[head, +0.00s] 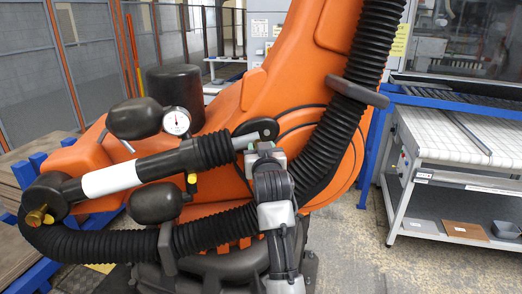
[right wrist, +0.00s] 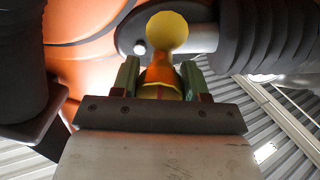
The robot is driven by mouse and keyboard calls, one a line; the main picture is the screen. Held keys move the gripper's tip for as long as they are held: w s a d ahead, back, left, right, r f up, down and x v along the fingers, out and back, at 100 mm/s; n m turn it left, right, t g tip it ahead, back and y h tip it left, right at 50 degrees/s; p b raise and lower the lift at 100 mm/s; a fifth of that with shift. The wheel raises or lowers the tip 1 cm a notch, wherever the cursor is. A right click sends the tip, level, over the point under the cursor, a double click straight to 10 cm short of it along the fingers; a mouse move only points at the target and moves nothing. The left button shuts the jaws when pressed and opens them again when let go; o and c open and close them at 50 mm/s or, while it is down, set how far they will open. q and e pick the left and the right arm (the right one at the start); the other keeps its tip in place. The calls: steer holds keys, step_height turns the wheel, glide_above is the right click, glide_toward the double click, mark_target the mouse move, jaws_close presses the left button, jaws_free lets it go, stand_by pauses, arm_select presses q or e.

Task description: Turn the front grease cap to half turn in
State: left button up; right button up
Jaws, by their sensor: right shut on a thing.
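A brass-yellow grease cap with a round flat head (right wrist: 167,32) shows in the right wrist view. Its body sits between the two green-sided fingers of my right gripper (right wrist: 160,76), which is shut on it. In the head view my right gripper (head: 264,150) reaches up from below to the rod-end joint of the black balancer cylinder (head: 160,168). There the gripper hides the cap. How far the cap is turned cannot be told. My left gripper is not in view.
The large orange robot arm (head: 322,50) stands just behind. A thick black ribbed hose (head: 336,140) runs close right of my gripper. A dial gauge (head: 176,122) and another brass fitting (head: 36,216) are left. A white-topped table (head: 460,140) stands right, with open floor before it.

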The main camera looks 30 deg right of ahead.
steer(key=shift+f, duration=0.15)
stand_by(0.3)
steer(key=o, duration=0.9)
steer(key=b+v, duration=0.3)
steer(key=v, duration=0.7)
steer(key=shift+s+a, duration=0.2)
steer(key=shift+s, duration=0.15)
